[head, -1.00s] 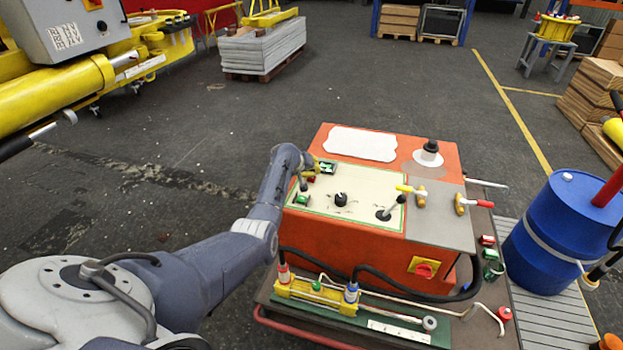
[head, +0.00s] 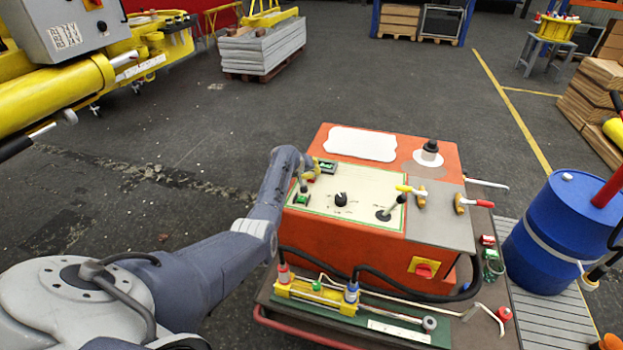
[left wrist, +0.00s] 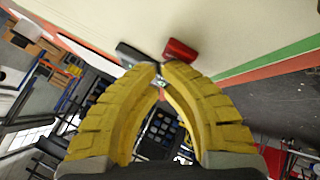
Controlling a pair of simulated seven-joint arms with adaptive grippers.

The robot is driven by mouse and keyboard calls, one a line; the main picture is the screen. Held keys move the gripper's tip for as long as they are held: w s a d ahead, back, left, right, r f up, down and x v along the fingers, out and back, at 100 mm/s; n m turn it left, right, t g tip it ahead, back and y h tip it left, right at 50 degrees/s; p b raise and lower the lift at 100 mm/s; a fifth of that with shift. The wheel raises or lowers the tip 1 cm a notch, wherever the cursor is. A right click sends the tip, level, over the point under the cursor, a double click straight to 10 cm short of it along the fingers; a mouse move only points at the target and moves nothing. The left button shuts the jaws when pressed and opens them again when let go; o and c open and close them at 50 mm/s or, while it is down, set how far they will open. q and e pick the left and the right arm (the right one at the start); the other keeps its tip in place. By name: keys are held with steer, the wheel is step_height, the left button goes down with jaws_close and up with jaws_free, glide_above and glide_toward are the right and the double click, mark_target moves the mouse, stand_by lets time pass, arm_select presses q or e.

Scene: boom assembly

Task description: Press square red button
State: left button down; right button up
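The red button (left wrist: 180,50) shows in the left wrist view as a small red block on the cream panel, beside a dark grey block (left wrist: 133,53). My left gripper (left wrist: 159,68) has its yellow fingertips together, just below these two blocks in that view; I cannot tell whether they touch. In the head view the left gripper (head: 313,173) is at the left edge of the control panel (head: 365,193) on the orange box, and the red button is hidden there. My right gripper is not in view.
Near the left gripper are a green-topped switch (head: 327,166), a small lever (head: 303,184) and a green button (head: 301,200). A black knob (head: 340,199) and a joystick (head: 384,213) stand farther right. A blue barrel (head: 555,235) stands right of the box.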

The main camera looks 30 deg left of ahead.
arm_select(q)
steer(key=shift+r, duration=0.9)
steer(key=shift+r, duration=2.5)
